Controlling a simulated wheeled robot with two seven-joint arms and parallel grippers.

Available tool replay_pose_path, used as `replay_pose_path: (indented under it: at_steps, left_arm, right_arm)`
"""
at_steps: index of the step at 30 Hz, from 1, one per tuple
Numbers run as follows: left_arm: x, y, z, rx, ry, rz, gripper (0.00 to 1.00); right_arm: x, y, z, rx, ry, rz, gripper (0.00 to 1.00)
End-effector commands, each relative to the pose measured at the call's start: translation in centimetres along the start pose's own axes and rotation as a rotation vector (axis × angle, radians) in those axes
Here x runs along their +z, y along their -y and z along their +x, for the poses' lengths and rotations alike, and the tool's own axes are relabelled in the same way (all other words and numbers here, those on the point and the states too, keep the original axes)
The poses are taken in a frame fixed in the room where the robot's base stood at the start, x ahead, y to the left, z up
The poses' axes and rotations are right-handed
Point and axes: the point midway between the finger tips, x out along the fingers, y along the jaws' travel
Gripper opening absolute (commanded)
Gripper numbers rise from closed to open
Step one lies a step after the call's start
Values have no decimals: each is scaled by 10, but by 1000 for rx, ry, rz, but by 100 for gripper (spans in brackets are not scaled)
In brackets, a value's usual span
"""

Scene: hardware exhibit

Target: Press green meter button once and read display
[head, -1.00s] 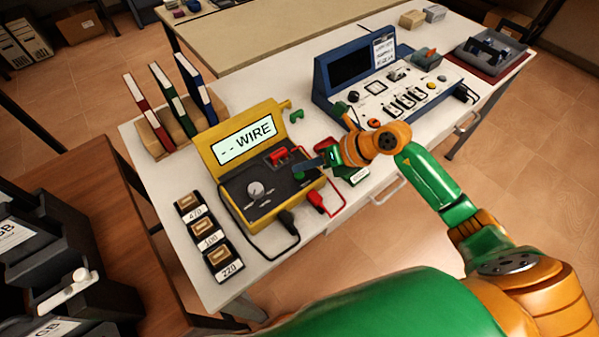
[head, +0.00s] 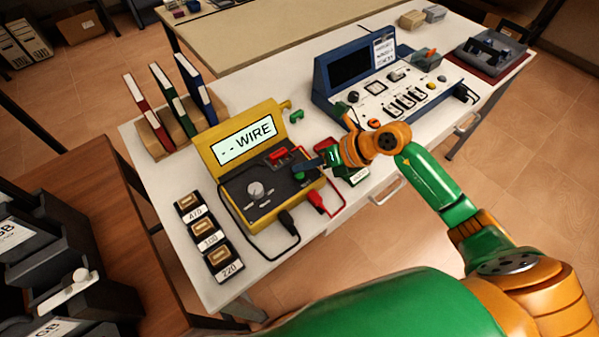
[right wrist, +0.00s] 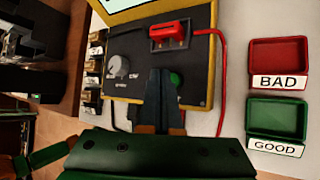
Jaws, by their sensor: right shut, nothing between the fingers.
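My left gripper is not in view.
Red BAD (right wrist: 278,63) and green GOOD (right wrist: 277,117) trays lie right of the meter. Labelled component boxes (head: 208,234) stand left, binders (head: 175,100) behind, and a blue console (head: 372,75) at the back right. Black and red leads run beside the meter.

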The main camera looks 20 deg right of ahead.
Motion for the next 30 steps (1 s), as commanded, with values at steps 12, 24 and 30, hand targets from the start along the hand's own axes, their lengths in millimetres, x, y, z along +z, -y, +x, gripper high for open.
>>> replay_pose_path:
  at_steps: [12, 24, 30]
  left_arm:
    - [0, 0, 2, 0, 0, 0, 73]
    - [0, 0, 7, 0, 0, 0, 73]
    - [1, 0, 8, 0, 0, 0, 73]
  right_arm:
    - [-1, 1, 1, 0, 0, 0, 0]
    - [-4, 4, 6, 0, 0, 0, 0]
    - [-5, 5, 6, 0, 0, 0, 0]
